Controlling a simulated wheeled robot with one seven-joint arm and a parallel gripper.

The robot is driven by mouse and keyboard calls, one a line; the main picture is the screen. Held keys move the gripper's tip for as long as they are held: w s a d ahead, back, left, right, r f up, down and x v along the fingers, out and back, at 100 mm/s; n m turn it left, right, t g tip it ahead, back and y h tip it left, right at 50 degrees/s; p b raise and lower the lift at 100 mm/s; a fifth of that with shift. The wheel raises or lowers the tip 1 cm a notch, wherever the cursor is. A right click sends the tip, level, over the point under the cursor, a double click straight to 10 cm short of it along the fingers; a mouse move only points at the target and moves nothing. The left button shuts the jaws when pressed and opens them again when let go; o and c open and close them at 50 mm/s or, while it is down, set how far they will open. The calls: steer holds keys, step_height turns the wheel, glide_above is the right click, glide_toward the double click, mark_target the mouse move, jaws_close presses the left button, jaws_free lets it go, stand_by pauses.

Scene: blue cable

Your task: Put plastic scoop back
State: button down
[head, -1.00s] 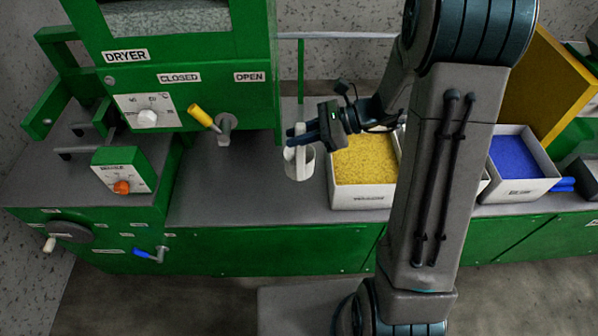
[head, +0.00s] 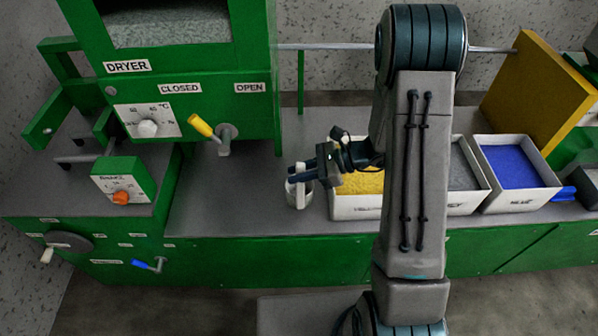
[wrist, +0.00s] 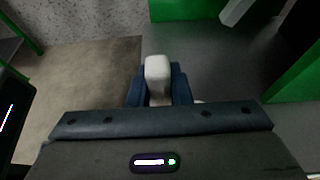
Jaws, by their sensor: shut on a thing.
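A white plastic scoop (head: 300,196) hangs upright from my gripper (head: 300,176) in the head view, just left of the yellow-filled box. My gripper is shut on the scoop's handle; the white handle end (wrist: 158,75) shows between the dark blue fingers in the wrist view. The scoop's bowl is mostly hidden in the wrist view. I cannot tell whether it touches the counter (head: 240,205) or is a little above it.
White boxes hold yellow granules (head: 360,184), grey material (head: 462,165) and blue granules (head: 515,167). The green dryer (head: 180,110), with a yellow-handled lever (head: 203,126), stands left. Counter left of the scoop is clear. A yellow panel (head: 535,90) leans at right.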

steer(key=shift+f, duration=0.1)
steer(key=shift+f, duration=0.15)
steer(key=c, duration=1.3)
jaws_free()
steer(key=shift+r, duration=0.2)
